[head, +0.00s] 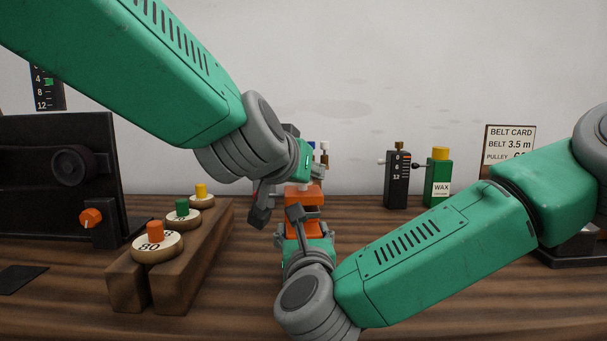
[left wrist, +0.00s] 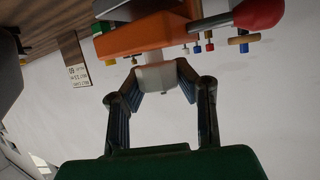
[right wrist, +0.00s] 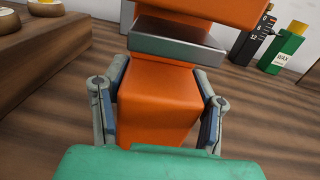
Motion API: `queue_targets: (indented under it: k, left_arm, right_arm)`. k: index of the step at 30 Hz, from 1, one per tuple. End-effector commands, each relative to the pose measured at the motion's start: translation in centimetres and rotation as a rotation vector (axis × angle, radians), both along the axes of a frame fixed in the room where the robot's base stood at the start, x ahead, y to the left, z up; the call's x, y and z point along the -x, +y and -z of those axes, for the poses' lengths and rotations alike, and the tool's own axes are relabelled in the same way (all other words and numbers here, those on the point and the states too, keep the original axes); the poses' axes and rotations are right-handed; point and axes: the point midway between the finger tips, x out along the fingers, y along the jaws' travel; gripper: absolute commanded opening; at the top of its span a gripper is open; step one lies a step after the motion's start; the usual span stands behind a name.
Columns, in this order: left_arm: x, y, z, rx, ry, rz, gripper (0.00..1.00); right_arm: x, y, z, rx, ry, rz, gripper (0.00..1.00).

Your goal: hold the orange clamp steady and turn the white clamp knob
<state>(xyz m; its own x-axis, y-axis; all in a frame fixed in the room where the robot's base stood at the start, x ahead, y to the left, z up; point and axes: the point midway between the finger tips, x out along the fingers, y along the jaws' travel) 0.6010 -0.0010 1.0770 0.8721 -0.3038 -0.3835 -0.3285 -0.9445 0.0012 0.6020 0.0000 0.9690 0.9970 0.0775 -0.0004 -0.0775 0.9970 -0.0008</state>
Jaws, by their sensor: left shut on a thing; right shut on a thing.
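The orange clamp (head: 304,198) stands on the bench in the middle of the head view, partly hidden by my arms. My right gripper (right wrist: 160,85) is shut on the clamp's orange lower body (right wrist: 158,100), one finger on each side, below a grey metal band. The white clamp knob (left wrist: 158,76) sits against the orange part in the left wrist view. My left gripper (left wrist: 158,80) is shut on this knob, with a finger on either side. In the head view the knob is mostly hidden behind the left gripper and wrist.
A wooden stand (head: 185,270) with several numbered, coloured-knob discs is at left, beside a black machine (head: 60,160) with an orange knob. A black gauge (head: 397,180), a green wax container (head: 437,185) and a belt card (head: 509,143) stand at the back right.

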Motion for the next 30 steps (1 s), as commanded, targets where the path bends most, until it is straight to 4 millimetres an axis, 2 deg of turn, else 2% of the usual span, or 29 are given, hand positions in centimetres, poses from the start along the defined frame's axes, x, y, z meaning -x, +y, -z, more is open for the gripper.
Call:
queue_targets:
  k: [2,3,4,5,17,30]
  left_arm:
    - [-0.1,0.2,0.2,-0.001,0.002,-0.003,0.0]
    - [-0.1,0.2,0.2,-0.001,0.002,-0.004,0.34]
    - [-0.1,0.2,0.2,-0.001,0.002,-0.004,0.45]
    - [-0.1,0.2,0.2,-0.001,0.002,-0.003,0.49]
    - [0.5,0.3,-0.3,0.0,-0.001,-0.001,0.49]
    - [6.2,2.3,-2.7,0.015,0.001,0.001,0.49]
  right_arm:
    - [0.0,-0.2,0.2,0.0,0.004,0.004,0.01]
    - [0.0,-0.2,0.2,0.0,0.004,0.004,0.01]
    - [0.0,-0.2,0.2,0.0,0.004,0.004,0.01]
    - [0.0,-0.2,0.2,0.0,0.004,0.004,0.01]
    - [0.0,-0.1,0.2,0.001,0.004,0.003,0.01]
    - [-0.1,-0.1,0.2,0.0,0.004,0.003,0.01]
